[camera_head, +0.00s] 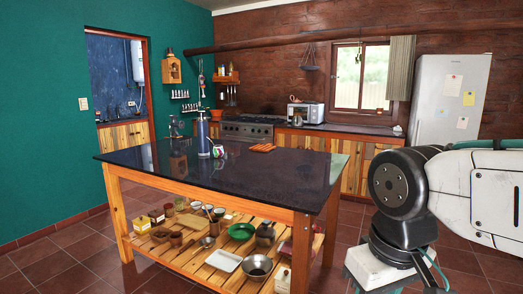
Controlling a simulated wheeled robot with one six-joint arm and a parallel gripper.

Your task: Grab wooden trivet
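The wooden trivet (262,148) appears to be the small flat orange-brown slatted piece lying on the dark tabletop, near its far right edge. My arm fills the right side of the view, with a dark round joint and white links. My gripper is outside the view, so its state and its distance from the trivet do not show. Nothing covers the trivet.
The trivet lies on a kitchen island with a dark top (240,182). A dark bottle (203,136) and a patterned mug (218,151) stand left of it. Bowls and jars fill the lower shelf. A stove (249,128), counter and fridge (448,98) stand behind.

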